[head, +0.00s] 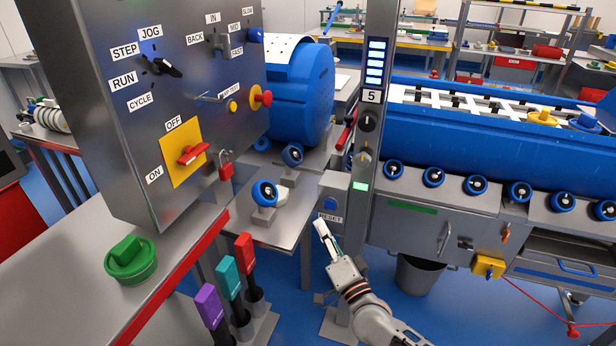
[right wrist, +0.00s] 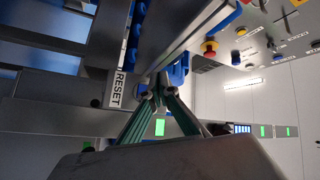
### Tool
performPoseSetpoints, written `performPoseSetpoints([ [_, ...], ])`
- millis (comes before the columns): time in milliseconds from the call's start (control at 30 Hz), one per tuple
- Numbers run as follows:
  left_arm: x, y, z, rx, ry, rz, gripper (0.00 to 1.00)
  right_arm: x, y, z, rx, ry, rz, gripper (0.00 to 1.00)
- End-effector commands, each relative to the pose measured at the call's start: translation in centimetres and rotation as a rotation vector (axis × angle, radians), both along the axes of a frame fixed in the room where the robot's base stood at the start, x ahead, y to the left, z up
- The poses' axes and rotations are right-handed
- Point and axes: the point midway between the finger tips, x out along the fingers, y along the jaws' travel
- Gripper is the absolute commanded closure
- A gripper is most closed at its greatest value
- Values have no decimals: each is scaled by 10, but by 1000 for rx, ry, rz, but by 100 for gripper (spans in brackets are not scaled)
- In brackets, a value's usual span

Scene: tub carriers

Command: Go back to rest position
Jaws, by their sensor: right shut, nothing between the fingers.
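My right gripper (head: 321,228) is in the middle of the head view, its arm coming up from the bottom edge. Its fingers are shut with nothing between them. The fingertips are just below the blue RESET button (head: 330,203) on a small grey box, close to the RESET label. I cannot tell whether they touch the box. In the right wrist view the green-sided fingers (right wrist: 158,92) meet beside the RESET label (right wrist: 118,88). My left gripper is in neither view.
A grey control cabinet (head: 125,60) with switches stands at the left. A grey post (head: 371,130) rises behind my gripper. Purple, teal and red handled levers (head: 228,278) stand left of my arm. A blue-drum machine (head: 490,140) fills the right. A dark bin (head: 418,274) stands on the floor.

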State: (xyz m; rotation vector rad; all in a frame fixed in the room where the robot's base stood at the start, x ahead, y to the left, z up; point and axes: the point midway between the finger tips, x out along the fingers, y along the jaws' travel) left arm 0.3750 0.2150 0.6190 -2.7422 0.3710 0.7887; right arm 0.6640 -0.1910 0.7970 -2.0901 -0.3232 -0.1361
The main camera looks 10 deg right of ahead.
Motion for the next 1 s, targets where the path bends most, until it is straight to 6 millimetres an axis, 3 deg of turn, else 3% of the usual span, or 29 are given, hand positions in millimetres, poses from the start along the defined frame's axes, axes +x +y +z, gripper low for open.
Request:
performPoseSetpoints([
  [133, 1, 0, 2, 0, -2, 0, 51, -8, 5, -5, -29, 9, 9, 100],
  [233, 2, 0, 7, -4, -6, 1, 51, -29, 16, -17, -109, 34, 33, 100],
  [367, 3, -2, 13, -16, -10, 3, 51, -79, 36, -48, -315, 96, 86, 100],
  [500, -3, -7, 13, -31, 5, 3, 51, -145, 45, -90, -594, 187, 144, 100],
  [700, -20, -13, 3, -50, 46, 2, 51, -238, 27, -143, -982, 345, 219, 100],
  [800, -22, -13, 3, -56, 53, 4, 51, -274, 10, -159, -1131, 414, 248, 100],
  [1000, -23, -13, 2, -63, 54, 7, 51, -310, -10, -174, -1279, 487, 280, 100],
])
